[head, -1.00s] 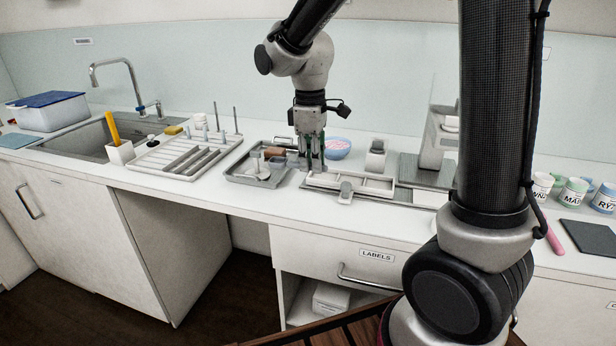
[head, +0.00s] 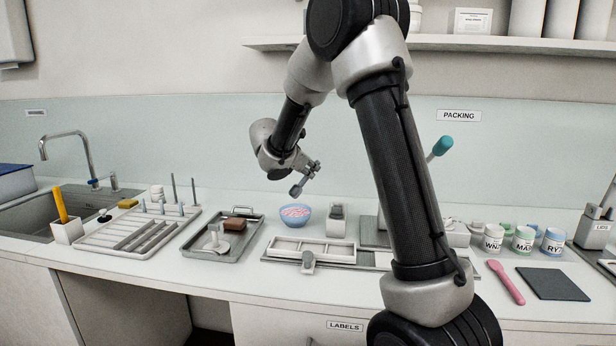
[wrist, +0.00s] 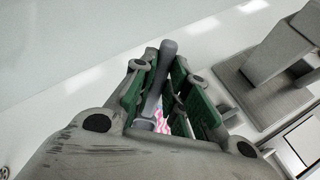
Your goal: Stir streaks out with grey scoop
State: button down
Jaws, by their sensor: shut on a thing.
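My gripper (head: 308,172) is shut on the grey scoop (head: 296,190) and holds it in the air. In the wrist view the scoop's grey shaft (wrist: 160,75) runs between the green finger pads. A blue bowl (head: 296,221) stands on the counter below, apart from the scoop. Pink and white streaks (head: 295,211) show in the bowl. A small patch of the pink streaks (wrist: 163,121) also shows between the fingers in the wrist view; the rest of the bowl is hidden there.
A grey tray (head: 190,252) with a brown block (head: 234,224) stands left of the bowl. A white frame (head: 325,251) lies in front of it and a small grey-white device (head: 337,218) stands to its right. Labelled jars (head: 523,239) and a pink spatula (head: 507,284) are further right.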

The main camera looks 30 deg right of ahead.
jog(key=shift+f, duration=3.7)
